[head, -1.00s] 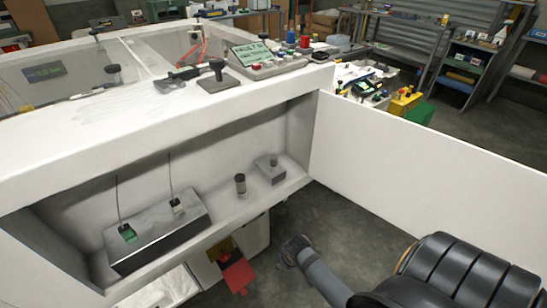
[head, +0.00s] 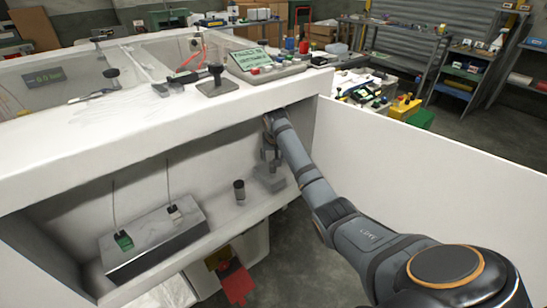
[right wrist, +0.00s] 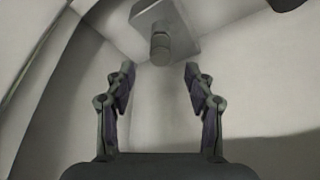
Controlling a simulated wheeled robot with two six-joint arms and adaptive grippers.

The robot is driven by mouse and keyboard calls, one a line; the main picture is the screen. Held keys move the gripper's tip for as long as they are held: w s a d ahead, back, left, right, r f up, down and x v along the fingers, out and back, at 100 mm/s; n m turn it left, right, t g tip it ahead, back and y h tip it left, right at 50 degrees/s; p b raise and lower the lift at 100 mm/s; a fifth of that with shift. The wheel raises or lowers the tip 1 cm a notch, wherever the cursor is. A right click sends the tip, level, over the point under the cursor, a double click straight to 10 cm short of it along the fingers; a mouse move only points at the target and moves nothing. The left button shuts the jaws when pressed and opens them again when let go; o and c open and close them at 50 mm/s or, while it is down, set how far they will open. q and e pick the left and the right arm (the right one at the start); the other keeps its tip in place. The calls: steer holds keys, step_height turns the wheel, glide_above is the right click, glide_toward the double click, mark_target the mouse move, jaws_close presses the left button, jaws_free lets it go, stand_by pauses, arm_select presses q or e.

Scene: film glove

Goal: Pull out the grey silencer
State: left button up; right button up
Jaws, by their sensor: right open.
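A grey block (head: 270,184) sits on the shelf at the right end of the white recess. In the right wrist view a short grey cylinder, which looks like the silencer (right wrist: 160,50), stands out from the grey block (right wrist: 185,20). My right gripper (right wrist: 159,70) is open and empty. In that view the cylinder lies just beyond its fingertips, centred between them and apart from both. In the head view the right gripper (head: 269,158) is above the block and hides the cylinder. My left gripper is in neither view.
A grey box (head: 155,243) with green and white tags is farther left. The recess's upper ledge (head: 200,128) overhangs the right arm. A white panel (head: 400,165) stands to its right.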

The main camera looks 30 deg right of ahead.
mark_target(273, 168)
steer(key=b+x, duration=0.1)
steer(key=x, duration=0.6)
steer(key=shift+f, duration=0.3)
jaws_close()
